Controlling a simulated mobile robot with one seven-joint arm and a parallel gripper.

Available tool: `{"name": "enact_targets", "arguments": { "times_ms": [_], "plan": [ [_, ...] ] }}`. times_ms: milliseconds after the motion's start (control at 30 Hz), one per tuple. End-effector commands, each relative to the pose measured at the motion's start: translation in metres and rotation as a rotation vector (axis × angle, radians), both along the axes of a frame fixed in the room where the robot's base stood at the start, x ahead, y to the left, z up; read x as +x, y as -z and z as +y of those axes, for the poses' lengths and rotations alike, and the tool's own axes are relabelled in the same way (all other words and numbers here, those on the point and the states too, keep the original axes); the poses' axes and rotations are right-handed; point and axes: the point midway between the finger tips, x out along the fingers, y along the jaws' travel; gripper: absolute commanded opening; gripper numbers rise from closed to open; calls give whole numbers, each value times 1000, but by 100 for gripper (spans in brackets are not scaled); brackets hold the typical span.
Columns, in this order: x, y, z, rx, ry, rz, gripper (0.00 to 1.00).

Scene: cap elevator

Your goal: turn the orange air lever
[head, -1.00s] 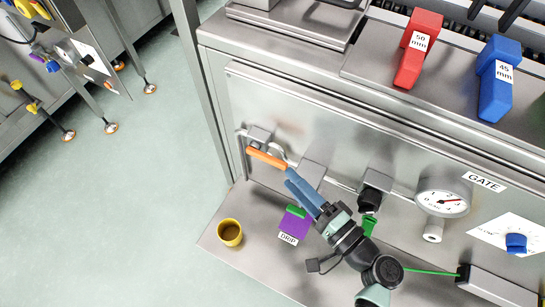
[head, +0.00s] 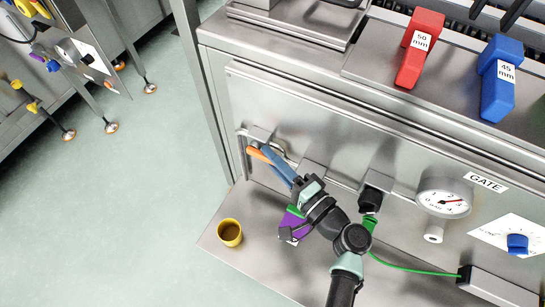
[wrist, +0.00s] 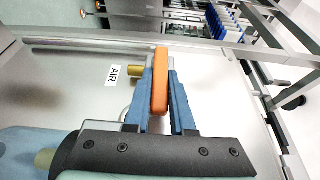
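The orange air lever (head: 258,153) is on the left part of the steel front panel, near a pipe fitting. In the wrist view the lever (wrist: 160,82) stands between the two blue fingers of my gripper (wrist: 161,95), beside a label reading AIR (wrist: 113,75). The fingers flank it closely on both sides; I cannot tell whether both press on it. In the head view my gripper (head: 279,163) covers part of the lever, and only its left end shows clearly.
A yellow cup (head: 230,233) stands on the lower shelf. A purple block (head: 292,226) with a green top is partly behind my arm. A black knob (head: 371,199), a gauge (head: 443,203) and a blue knob (head: 517,243) lie to the right.

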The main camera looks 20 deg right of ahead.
Motion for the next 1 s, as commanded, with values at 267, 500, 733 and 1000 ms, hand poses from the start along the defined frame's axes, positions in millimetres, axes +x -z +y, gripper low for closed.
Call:
{"name": "enact_targets", "arguments": {
  "times_ms": [267, 500, 733, 1000],
  "plan": [
    [0, 0, 0, 0, 0, 0, 0],
    [0, 0, 0, 0, 0, 0, 0],
    [0, 0, 0, 0, 0, 0, 0],
    [0, 0, 0, 0, 0, 0, 0]
  ]
}}
